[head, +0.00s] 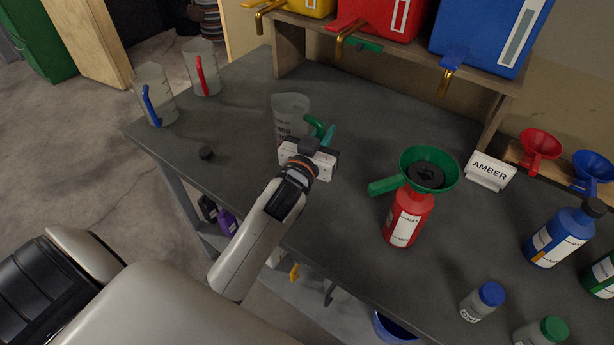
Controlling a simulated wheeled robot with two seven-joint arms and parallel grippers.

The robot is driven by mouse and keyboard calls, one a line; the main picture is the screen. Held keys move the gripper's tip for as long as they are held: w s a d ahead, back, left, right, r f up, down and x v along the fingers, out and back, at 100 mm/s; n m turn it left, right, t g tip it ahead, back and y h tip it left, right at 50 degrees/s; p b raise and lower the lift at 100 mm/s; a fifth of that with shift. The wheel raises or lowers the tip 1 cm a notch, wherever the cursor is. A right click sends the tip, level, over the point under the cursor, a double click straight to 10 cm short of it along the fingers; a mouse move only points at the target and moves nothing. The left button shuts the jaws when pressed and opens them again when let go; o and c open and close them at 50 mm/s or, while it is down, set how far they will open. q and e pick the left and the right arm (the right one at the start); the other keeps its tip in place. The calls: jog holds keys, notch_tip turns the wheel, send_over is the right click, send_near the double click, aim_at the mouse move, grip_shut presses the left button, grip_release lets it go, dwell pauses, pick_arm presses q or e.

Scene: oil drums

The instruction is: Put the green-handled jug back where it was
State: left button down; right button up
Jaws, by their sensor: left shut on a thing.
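The green-handled jug (290,108) is a clear measuring jug with printed marks, upright at the middle of the grey workbench (395,120). Its green handle (318,126) faces my left gripper (316,148). The left gripper is shut on that handle, and its white and black body hides the lower right part of the jug. I cannot tell whether the jug's base touches the bench. A blue-handled jug (157,96) and a red-handled jug (202,70) stand at the bench's left end. My right gripper is not in view.
A red bottle (405,222) with a green funnel (429,160) stands right of the gripper. A black cap (206,153) lies at the left. Yellow, red and blue (490,35) drums with taps sit on a shelf behind. An AMBER sign (489,170) and bottles occupy the right.

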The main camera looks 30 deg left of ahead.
pick_arm(q)
jog(key=shift+f, duration=4.25)
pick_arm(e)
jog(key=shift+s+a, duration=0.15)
pick_arm(q)
jog(key=shift+f, duration=0.1)
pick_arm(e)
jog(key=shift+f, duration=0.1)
pick_arm(q)
jog(key=c, duration=1.8)
grip_release()
jog(key=shift+f, duration=0.1)
jog(key=shift+c, duration=0.2)
jog(key=o, duration=0.4)
jog(key=shift+o, duration=0.2)
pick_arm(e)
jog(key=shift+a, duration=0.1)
